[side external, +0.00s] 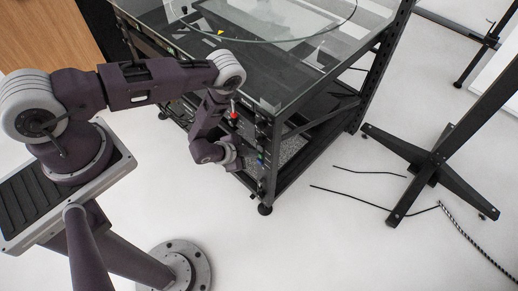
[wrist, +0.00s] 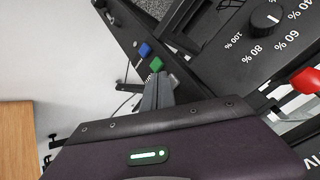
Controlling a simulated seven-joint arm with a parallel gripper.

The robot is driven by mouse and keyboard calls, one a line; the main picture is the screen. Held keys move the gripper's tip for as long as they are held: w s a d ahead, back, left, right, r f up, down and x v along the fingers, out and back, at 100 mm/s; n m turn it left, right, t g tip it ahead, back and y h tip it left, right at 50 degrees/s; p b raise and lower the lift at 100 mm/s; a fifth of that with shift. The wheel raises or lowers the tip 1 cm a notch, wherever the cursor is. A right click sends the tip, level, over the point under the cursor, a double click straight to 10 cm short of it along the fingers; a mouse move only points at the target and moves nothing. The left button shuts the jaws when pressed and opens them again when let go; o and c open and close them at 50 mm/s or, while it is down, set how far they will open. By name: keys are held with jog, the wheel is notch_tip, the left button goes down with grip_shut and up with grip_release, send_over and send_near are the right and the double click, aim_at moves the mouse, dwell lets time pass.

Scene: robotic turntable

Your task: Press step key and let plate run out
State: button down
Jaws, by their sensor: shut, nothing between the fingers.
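My gripper (wrist: 160,82) is shut and empty. In the wrist view its fingertips are right by a green key (wrist: 156,64), with a blue key (wrist: 145,49) just beyond it. I cannot tell whether the fingertips touch the green key. No label on either key is readable, so I cannot tell which is the step key. In the side external view my gripper (side external: 238,155) is at the front panel (side external: 265,137) of the black-framed table. The round glass plate (side external: 290,38) is on top, cut off by the frame's upper edge; whether it turns cannot be told.
A black dial (wrist: 266,18) with percent marks is on the panel, and a red knob (wrist: 306,80) is at the right. A black stand (side external: 432,160) with splayed feet and loose cables (side external: 350,199) is right of the table.

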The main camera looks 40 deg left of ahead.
jog(key=shift+w, duration=0.45)
dwell(0.5)
jog(key=shift+s, duration=0.95)
jog(key=shift+s, duration=2.5)
